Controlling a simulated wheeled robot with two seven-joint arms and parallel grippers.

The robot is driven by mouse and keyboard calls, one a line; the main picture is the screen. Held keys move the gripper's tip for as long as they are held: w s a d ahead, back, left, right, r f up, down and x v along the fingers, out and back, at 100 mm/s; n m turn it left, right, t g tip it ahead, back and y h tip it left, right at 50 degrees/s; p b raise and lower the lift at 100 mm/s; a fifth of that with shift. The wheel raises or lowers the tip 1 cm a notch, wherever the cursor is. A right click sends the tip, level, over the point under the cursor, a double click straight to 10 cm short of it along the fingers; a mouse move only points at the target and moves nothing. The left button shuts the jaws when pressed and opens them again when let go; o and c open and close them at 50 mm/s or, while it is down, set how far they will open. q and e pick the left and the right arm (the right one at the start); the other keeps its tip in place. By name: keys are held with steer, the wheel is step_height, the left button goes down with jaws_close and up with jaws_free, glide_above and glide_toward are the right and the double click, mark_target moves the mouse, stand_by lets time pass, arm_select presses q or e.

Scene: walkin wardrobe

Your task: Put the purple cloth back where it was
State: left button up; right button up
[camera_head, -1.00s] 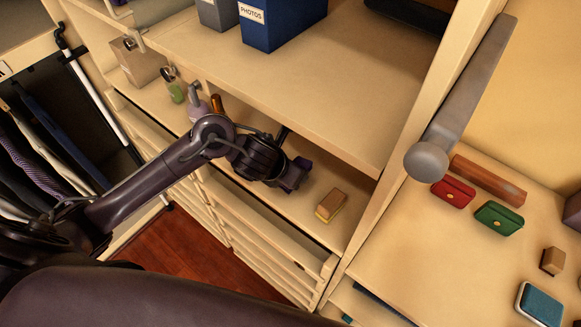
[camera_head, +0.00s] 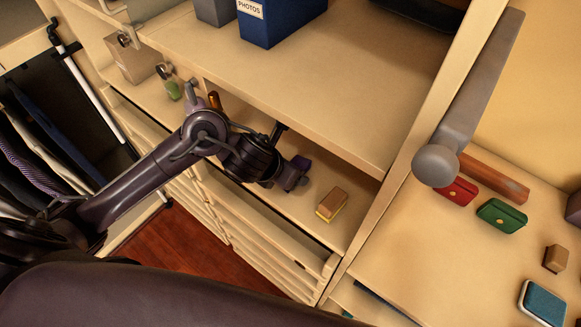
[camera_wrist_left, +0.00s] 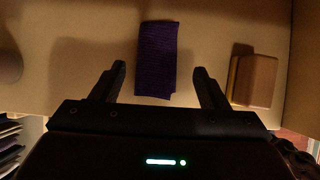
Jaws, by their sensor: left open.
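The purple cloth (camera_wrist_left: 157,60) lies on the shelf under the upper board. In the left wrist view it is a small dark purple ribbed rectangle. My left gripper (camera_wrist_left: 160,70) is open, with one finger on each side of the cloth and a gap showing at both sides. I cannot tell whether the fingers are level with it or above it. In the head view only a small purple part of the cloth (camera_head: 303,161) shows beside my left gripper (camera_head: 297,180), and the rest is hidden behind it. My right gripper is not in view.
A wooden brush (camera_head: 332,204) lies just right of the gripper. The upper board (camera_head: 290,90) hangs over the shelf. Bottles (camera_head: 172,88) and a box stand to the left. An upright panel (camera_head: 415,130) closes the right side, with red and green cases (camera_head: 501,215) beyond it.

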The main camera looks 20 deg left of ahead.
arm_select(q)
steer(key=p+v, duration=0.1)
steer(key=v, duration=0.3)
steer(key=shift+s+a+r, duration=0.1)
steer(key=shift+s+r, duration=0.1)
steer(key=shift+r, duration=0.1)
stand_by(0.3)
